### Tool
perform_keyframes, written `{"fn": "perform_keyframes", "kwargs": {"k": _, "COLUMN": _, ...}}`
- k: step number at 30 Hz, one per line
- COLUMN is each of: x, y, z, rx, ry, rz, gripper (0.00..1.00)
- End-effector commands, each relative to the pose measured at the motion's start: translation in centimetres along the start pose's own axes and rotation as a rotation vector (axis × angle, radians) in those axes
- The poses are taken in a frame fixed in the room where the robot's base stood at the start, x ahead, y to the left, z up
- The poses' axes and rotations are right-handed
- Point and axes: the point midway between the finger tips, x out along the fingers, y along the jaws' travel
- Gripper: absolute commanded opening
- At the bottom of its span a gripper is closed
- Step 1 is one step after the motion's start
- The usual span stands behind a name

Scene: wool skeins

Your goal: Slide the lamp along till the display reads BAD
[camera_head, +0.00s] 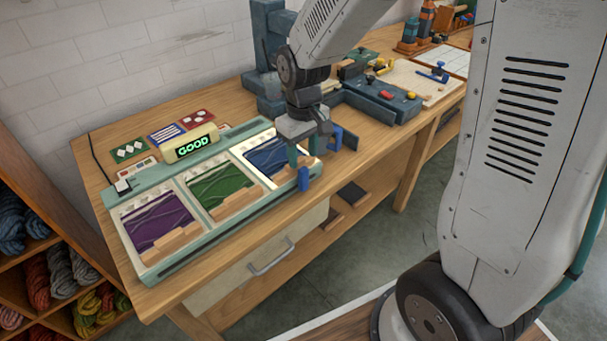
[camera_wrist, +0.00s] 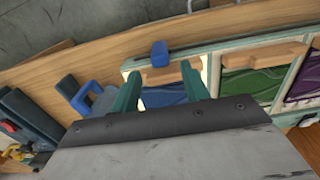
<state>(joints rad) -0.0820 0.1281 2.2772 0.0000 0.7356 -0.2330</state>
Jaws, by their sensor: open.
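The display (camera_head: 193,145) is a cream box at the back of the teal sorting bench unit, and it reads GOOD in green. A small blue block (camera_head: 303,179) sits at the right end of the unit's front rail; it may be the lamp's slider, but no lamp is clearly recognisable. The block also shows in the wrist view (camera_wrist: 160,53). My gripper (camera_head: 302,153) is open and empty above the right, blue-wool compartment. In the wrist view its two teal fingers (camera_wrist: 160,72) are apart, with the block just beyond their tips; contact cannot be told.
The unit's compartments hold purple (camera_head: 158,222), green (camera_head: 217,188) and blue wool. Pattern cards (camera_head: 165,132) lie behind it. A blue handle (camera_head: 344,138) and a dark fixture (camera_head: 375,100) stand to the right. The front rail (camera_head: 225,233) looks clear left of the block.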

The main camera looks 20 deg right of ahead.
Motion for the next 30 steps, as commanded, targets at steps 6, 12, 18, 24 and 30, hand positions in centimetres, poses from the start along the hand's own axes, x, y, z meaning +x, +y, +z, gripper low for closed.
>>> {"fn": "perform_keyframes", "kwargs": {"k": 6, "x": 3.1, "y": 0.0, "z": 0.0, "rx": 0.000, "ry": -0.005, "rz": -0.001, "gripper": 0.45}}
{"fn": "perform_keyframes", "kwargs": {"k": 12, "x": 6.1, "y": 0.1, "z": 0.1, "rx": 0.001, "ry": -0.004, "rz": -0.001, "gripper": 0.45}}
{"fn": "perform_keyframes", "kwargs": {"k": 18, "x": 7.5, "y": 0.1, "z": 0.0, "rx": 0.001, "ry": -0.002, "rz": -0.001, "gripper": 0.45}}
{"fn": "perform_keyframes", "kwargs": {"k": 24, "x": 7.6, "y": 0.1, "z": 0.0, "rx": 0.001, "ry": -0.001, "rz": 0.000, "gripper": 0.45}}
{"fn": "perform_keyframes", "kwargs": {"k": 30, "x": 7.6, "y": 0.1, "z": 0.0, "rx": 0.001, "ry": -0.001, "rz": 0.000, "gripper": 0.07}}
